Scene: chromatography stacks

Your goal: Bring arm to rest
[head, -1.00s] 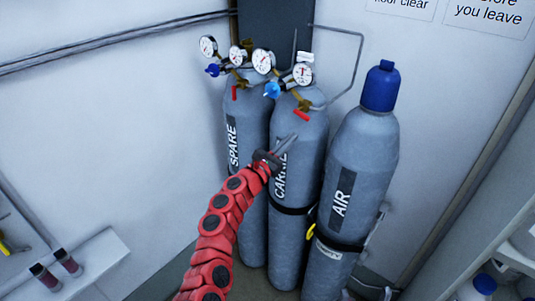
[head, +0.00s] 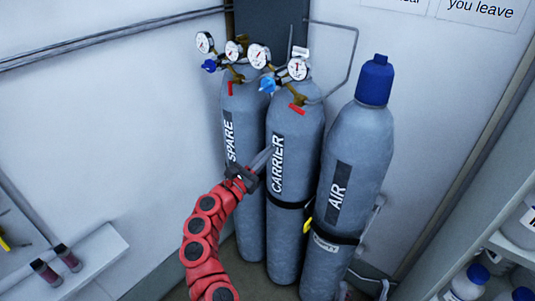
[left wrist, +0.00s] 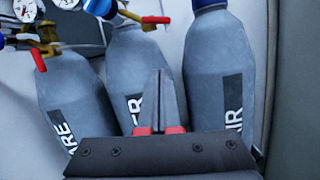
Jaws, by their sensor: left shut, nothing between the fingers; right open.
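My left arm (head: 207,225) is red and jointed and reaches up from the bottom of the head view. My left gripper (head: 265,154) is shut and empty. In the head view its tips overlap the left edge of the grey CARRIER cylinder (head: 289,215). In the left wrist view the shut fingers (left wrist: 159,75) point up the picture in front of that cylinder, hiding part of its label. I cannot tell the gap between them. My right gripper is not in view.
The SPARE cylinder (head: 249,205) stands left of CARRIER, the blue-capped AIR cylinder (head: 361,150) right. Gauges (head: 297,69) and red-handled valves top the left two. A shelf with bottles (head: 466,284) is at the right. A ledge with two dark-red-topped vials (head: 67,258) is lower left.

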